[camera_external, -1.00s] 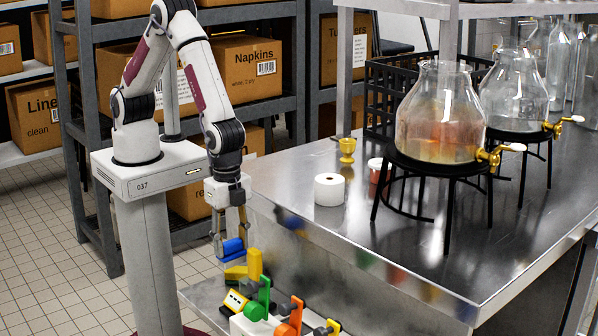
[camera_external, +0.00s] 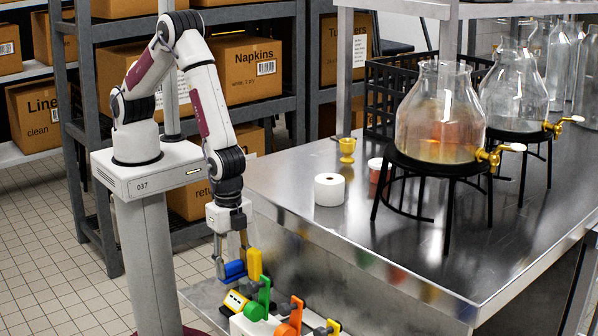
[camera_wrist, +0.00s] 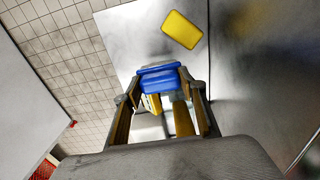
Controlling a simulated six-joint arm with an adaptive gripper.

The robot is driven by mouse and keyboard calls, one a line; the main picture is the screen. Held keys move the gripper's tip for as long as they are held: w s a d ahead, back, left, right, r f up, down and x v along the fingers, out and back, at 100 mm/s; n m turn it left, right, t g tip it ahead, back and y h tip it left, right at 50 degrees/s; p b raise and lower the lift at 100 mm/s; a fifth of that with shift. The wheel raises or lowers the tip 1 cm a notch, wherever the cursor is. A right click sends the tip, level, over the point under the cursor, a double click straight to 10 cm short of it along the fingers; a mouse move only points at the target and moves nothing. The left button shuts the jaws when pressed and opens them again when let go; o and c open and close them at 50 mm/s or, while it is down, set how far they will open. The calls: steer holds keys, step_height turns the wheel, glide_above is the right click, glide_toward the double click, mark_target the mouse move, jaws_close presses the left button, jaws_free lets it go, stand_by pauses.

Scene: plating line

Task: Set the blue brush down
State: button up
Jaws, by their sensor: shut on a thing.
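The blue brush (camera_external: 234,271) is held between the fingers of my gripper (camera_external: 231,266), low beside the metal table, behind the row of coloured items. In the wrist view the brush (camera_wrist: 160,78) lies across the space between the two fingers. My gripper is shut on it.
A yellow block (camera_wrist: 184,29) lies on the metal surface ahead in the wrist view. An upright yellow piece (camera_external: 254,263), a green item (camera_external: 264,296) and an orange item (camera_external: 293,315) stand close to the right. A paper roll (camera_external: 329,190) is on the higher table.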

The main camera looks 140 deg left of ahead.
mark_target(233, 276)
steer(key=shift+f, duration=0.1)
steer(key=shift+f, duration=1.8)
steer(key=shift+f, duration=0.1)
steer(key=o, duration=1.1)
steer(key=shift+o, duration=0.2)
steer(key=shift+r, duration=6.15)
steer(key=shift+r, duration=0.1)
